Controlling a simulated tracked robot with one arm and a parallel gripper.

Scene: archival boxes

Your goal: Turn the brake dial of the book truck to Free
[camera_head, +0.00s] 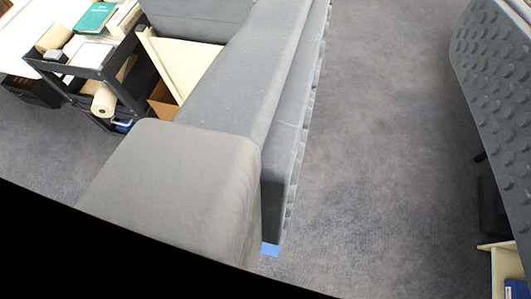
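A black cart (106,72) stands at the upper left with a green book (96,17), papers and a rolled item on its shelves. I cannot tell whether it is the book truck. A cream shelf-like piece (505,262) with a blue item (515,289) is cut off at the lower right edge; I cannot tell what it belongs to. No brake dial and no Free mark can be made out. My gripper is not in view.
A large grey padded piece of furniture (215,100) fills the middle left. A grey panel with round bumps (495,85) stands at the right. Bare grey carpet (385,130) lies between them. A cream board (180,65) leans behind the furniture. Black covers the lower left.

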